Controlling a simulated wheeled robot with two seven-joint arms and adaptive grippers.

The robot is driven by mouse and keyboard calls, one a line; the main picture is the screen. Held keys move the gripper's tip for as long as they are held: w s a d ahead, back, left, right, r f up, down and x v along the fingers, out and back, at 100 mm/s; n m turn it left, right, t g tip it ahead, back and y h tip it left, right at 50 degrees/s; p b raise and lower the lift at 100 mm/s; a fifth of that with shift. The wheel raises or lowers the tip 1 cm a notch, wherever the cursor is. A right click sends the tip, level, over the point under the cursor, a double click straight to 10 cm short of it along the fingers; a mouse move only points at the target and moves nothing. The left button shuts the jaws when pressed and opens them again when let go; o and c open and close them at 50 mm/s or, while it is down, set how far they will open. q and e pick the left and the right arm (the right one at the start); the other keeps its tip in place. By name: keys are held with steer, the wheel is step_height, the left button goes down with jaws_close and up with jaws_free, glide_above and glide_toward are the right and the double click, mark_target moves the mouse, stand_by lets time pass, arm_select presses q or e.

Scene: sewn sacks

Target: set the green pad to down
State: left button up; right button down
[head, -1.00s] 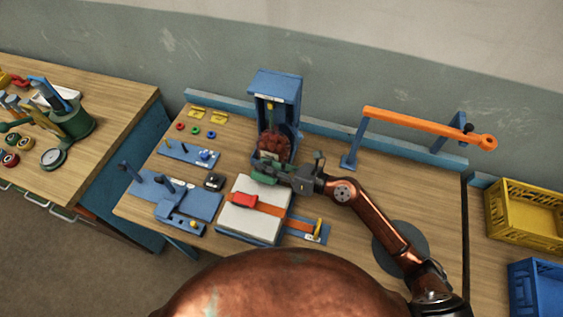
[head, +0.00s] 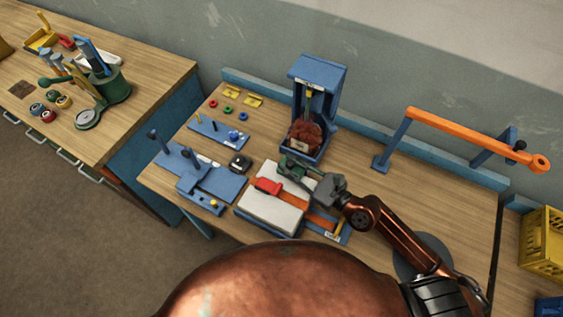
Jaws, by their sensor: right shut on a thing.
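My right gripper (head: 302,174) is low over the table, in front of the blue press-like stand. It is shut on a small dark green piece (head: 288,164), which looks like the green pad. The jaws hide part of the piece. I cannot tell whether it touches the table or the stand. The blue stand (head: 318,68) is upright and has a dark red, lumpy sack (head: 305,133) inside it. My left gripper is not in view.
An orange bar (head: 450,131) stands at the back right. A second bench (head: 160,78) is at the far left.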

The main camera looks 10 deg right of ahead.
mark_target(299, 172)
stand_by(0.4)
steer(key=c, duration=1.7)
jaws_free()
steer(key=shift+s, duration=0.1)
steer(key=shift+v, duration=5.95)
